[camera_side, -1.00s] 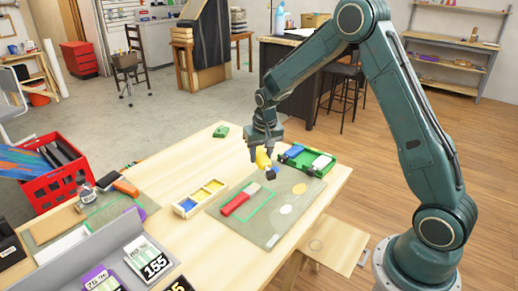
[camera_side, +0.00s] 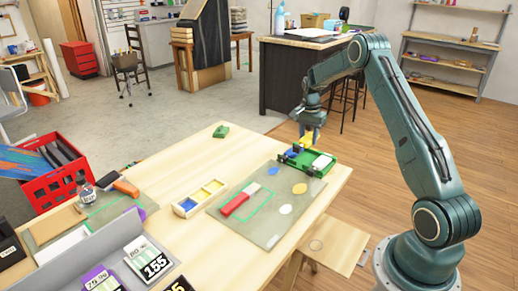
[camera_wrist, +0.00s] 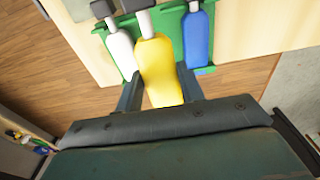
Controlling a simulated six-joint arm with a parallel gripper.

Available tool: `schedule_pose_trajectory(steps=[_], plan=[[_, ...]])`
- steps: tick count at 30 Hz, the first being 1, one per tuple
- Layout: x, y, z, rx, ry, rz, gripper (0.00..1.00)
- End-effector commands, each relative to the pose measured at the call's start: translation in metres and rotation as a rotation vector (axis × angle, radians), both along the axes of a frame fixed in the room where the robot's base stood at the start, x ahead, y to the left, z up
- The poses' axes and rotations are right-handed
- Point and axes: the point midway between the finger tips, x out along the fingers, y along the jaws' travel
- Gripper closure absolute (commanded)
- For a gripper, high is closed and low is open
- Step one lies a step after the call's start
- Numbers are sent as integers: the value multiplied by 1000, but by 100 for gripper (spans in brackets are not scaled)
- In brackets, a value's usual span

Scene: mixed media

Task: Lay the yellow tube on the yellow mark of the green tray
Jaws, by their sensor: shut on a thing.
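My gripper (camera_side: 310,128) is shut on the yellow tube (camera_side: 306,138) and holds it over the green tray (camera_side: 304,164) at the far right of the table. In the wrist view the yellow tube (camera_wrist: 158,68) lies between the fingers of my gripper (camera_wrist: 158,90), with its dark cap pointing away. It appears between a white tube (camera_wrist: 121,52) and a blue tube (camera_wrist: 196,38), which lie on the green tray (camera_wrist: 172,20). The yellow tube hides the middle of the tray, and I cannot make out the yellow mark. Whether the tube touches the tray is unclear.
A grey mat (camera_side: 262,233) with a red tube (camera_side: 235,204) and paint-coloured spots lies in front of the tray. A divided wooden box (camera_side: 200,198) stands to its left. A small green object (camera_side: 221,131) lies at the table's far edge.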

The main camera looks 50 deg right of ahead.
Motion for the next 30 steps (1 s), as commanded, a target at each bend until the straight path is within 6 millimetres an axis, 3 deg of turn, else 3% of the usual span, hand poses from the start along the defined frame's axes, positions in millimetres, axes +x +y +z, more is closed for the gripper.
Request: schedule_pose_trajectory(steps=[17,30], plan=[[0,0,-5,0,0,3,70],[0,0,-31,0,1,3,70]])
